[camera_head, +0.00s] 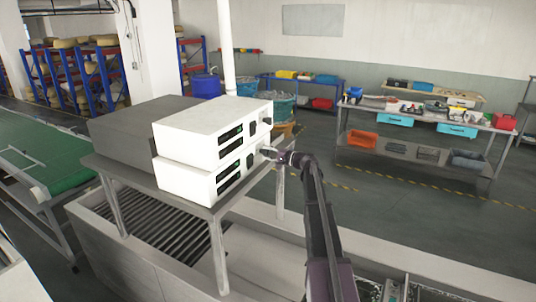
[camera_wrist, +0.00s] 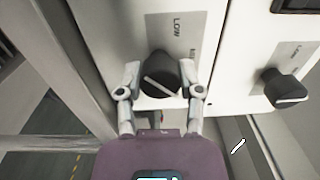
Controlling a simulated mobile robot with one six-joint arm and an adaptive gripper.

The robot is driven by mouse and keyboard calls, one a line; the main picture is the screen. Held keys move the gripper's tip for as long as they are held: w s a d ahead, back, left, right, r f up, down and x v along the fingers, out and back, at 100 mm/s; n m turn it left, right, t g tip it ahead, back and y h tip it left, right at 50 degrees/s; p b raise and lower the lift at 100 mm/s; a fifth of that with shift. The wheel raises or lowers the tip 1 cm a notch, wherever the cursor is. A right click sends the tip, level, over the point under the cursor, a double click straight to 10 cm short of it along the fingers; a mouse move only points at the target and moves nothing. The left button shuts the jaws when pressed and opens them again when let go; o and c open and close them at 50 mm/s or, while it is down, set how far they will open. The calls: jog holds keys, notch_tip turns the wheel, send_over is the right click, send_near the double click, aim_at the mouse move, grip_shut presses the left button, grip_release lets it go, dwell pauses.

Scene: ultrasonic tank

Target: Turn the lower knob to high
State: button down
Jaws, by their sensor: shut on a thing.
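Two white control units are stacked on a metal table, the upper unit (camera_head: 212,120) on the lower unit (camera_head: 185,180). In the wrist view the lower knob (camera_wrist: 160,72), black and round with a white pointer line, sits between the two fingers of my gripper (camera_wrist: 160,85). My gripper is shut on it. The word LOW shows on the plate above the knob; the other word is partly hidden by a finger. The pointer line slants down to the right in this view. In the head view my gripper (camera_head: 270,153) is at the right end of the lower unit's front.
The upper unit's black knob (camera_wrist: 285,88) is close by on the right in the wrist view. The metal table (camera_head: 215,212) stands over a tank with a slatted rack (camera_head: 160,225). A workbench (camera_head: 400,160) with bins stands at the back right, across open floor.

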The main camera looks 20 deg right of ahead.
jog(key=shift+w+m, duration=0.1)
jog(key=shift+m, duration=1.4)
jog(key=shift+c, duration=1.3)
grip_release()
jog(key=shift+a, duration=0.1)
jog(key=v, duration=0.7)
jog(key=shift+s+d, duration=0.2)
